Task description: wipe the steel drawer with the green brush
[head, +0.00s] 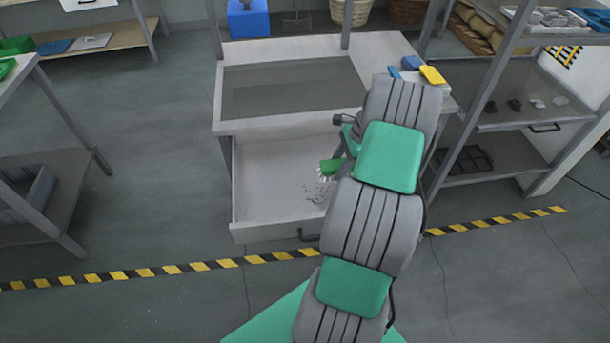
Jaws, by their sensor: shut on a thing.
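The steel drawer (265,170) is pulled open below a steel bench with a tank top. A patch of dark marks or debris shows on its floor, right of the middle. The green brush (331,166) is over the drawer, with pale bristles pointing down at the upper edge of the marks. I cannot tell whether the bristles touch the floor. My gripper (346,148) is shut on the brush; my arm hides most of the gripper and the right part of the drawer.
Blue and yellow items (432,75) lie on the bench's right end. A blue container (248,19) and baskets stand behind. A shelf rack (520,90) is at the right, another rack (45,190) at the left. Yellow-black tape (170,269) crosses the floor before the drawer. The floor left of the drawer is clear.

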